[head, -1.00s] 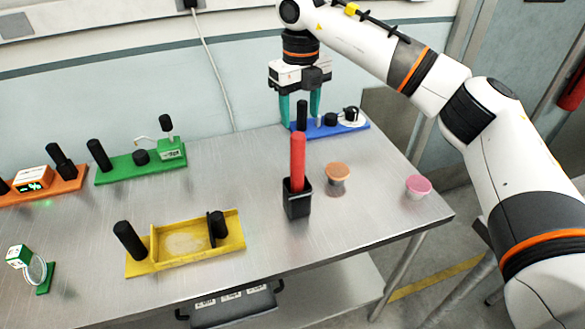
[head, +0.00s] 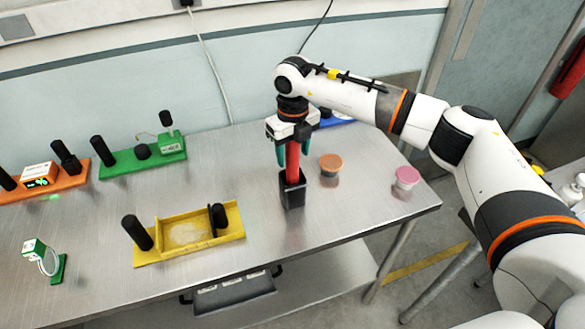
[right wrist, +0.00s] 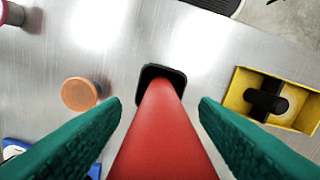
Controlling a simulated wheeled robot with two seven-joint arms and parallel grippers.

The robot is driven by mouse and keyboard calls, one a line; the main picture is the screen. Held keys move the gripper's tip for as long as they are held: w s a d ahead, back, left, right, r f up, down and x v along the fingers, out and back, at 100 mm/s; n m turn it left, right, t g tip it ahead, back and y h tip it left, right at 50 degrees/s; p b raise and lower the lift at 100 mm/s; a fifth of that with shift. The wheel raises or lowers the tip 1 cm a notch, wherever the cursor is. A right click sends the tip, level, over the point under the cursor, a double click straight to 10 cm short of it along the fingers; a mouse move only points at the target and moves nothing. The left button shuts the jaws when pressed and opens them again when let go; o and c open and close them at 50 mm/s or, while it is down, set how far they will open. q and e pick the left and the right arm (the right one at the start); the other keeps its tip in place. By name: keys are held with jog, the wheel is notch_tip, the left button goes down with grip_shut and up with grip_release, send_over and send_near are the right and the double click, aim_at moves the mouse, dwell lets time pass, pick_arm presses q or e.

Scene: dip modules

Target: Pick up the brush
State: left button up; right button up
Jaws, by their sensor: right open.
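The brush shows as a red handle (head: 292,161) standing upright in a black square holder (head: 292,190) on the metal table. In the right wrist view the red handle (right wrist: 165,135) runs up between the fingers into the black holder (right wrist: 160,74). My right gripper (head: 288,158) is open, pointing down, with its green fingers on either side of the handle's upper part. In the right wrist view a gap shows between each fingertip and the handle. The brush's lower end is hidden in the holder. My left gripper is not in view.
An orange-lidded cup (head: 331,165) and a pink-lidded cup (head: 406,178) stand right of the holder. A yellow tray (head: 190,252) lies to its left. A green module (head: 130,164) and an orange module (head: 50,192) are at the back left. A blue module (head: 338,122) is partly hidden behind my arm.

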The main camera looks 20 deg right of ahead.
jog(key=shift+c, duration=1)
jog(key=c, duration=0.8)
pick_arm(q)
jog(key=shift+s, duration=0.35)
pick_arm(e)
jog(key=shift+c, duration=0.2)
